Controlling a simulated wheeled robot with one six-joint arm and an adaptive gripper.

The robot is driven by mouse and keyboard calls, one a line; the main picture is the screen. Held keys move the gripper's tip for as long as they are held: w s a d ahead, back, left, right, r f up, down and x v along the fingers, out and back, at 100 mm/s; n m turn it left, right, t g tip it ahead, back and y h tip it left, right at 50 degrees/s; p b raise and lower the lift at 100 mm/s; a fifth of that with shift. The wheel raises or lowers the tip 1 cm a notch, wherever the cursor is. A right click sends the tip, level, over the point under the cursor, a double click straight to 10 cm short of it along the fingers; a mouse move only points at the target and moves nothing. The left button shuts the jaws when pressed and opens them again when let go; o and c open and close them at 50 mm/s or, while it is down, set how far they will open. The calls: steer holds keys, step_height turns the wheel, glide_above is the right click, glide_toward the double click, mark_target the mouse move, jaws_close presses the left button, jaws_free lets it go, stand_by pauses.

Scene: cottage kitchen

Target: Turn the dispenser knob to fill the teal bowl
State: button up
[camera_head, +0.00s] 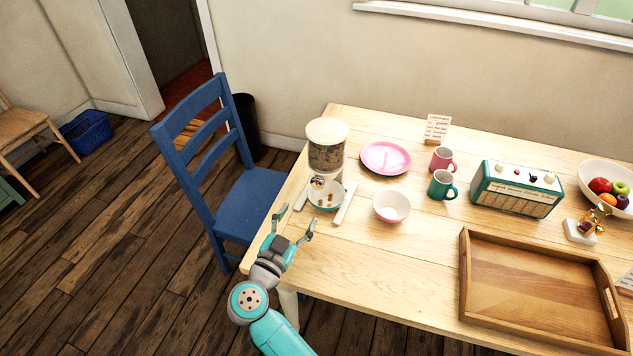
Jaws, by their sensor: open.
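The dispenser (327,157) stands upright near the table's left end, with a pale lid and brownish contents in its clear hopper. A small knob (317,182) seems to show low on its front, too small to make out well. The teal bowl (313,201) sits under the dispenser between its white feet, with a few brown pieces in it. My gripper (296,218) is open and empty at the table's left edge, in front and to the left of the bowl, apart from dispenser and bowl.
A pink bowl (391,206) stands just right of the dispenser. A pink plate (385,157), pink mug (442,160), teal mug (441,185), radio (516,190) and wooden tray (466,290) lie farther right. A blue chair (250,200) stands left of the table. The table's front middle is clear.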

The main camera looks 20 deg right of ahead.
mark_target(316, 186)
steer(key=x, duration=1)
steer(key=shift+w+d, duration=0.2)
steer(key=shift+w, duration=0.05)
steer(key=shift+c, duration=0.3)
steer(key=c, duration=1.1)
